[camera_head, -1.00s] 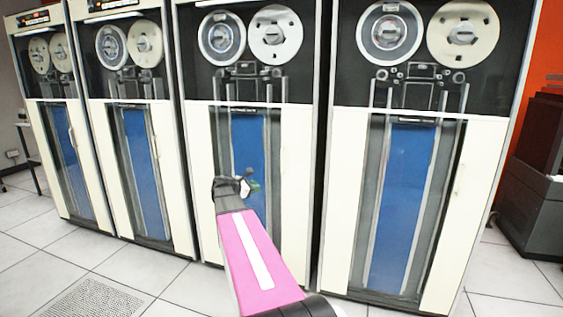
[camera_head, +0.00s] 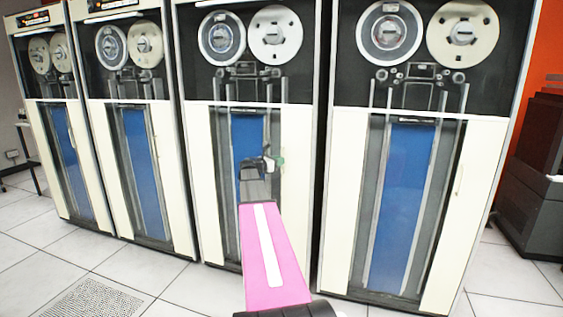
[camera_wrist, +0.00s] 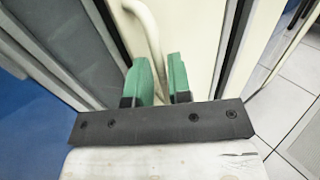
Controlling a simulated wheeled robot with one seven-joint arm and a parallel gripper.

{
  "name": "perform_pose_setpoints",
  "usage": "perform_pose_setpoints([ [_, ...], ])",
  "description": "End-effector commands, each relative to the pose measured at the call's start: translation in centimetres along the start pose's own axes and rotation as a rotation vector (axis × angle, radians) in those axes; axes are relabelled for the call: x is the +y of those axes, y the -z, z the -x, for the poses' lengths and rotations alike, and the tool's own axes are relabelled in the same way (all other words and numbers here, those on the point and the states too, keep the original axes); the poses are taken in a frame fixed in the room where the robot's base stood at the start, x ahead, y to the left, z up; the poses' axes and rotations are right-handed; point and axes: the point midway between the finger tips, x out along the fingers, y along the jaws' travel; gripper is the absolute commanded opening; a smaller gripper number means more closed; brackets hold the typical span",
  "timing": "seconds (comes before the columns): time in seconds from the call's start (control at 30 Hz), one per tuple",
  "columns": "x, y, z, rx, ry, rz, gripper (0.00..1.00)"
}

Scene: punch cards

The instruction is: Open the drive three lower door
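The third tape drive from the left (camera_head: 205,140) has a cream lower door (camera_head: 293,190) with a dark glass strip over a blue panel (camera_head: 247,130). The door appears shut. My gripper (camera_head: 276,162) is in front of its right side. In the wrist view, a pale curved handle (camera_wrist: 149,30) stands out from the cream door face (camera_wrist: 185,30). Its lower end runs down to the gap between my two green fingertips (camera_wrist: 160,72). The fingers are apart, one on each side of that end. I cannot tell if they touch it.
A similar drive (camera_head: 480,200) stands close on the right, and two more are on the left. A dark cabinet (camera_head: 540,190) is at the far right. White tiled floor (camera_head: 60,260) is free in front, with a vented tile (camera_head: 95,300) at lower left.

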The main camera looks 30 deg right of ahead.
Motion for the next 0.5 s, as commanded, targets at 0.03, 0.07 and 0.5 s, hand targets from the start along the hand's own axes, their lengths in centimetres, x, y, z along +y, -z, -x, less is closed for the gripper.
perform_pose_setpoints([
  [0.03, 0.1, 0.0, -0.7, 0.0, 0.001, 0.0, 0.19],
  [0.07, 0.1, 0.0, -0.9, 0.0, 0.001, 0.0, 0.19],
  [0.5, 0.0, 0.0, -1.7, 0.0, 0.0, -0.001, 0.19],
])
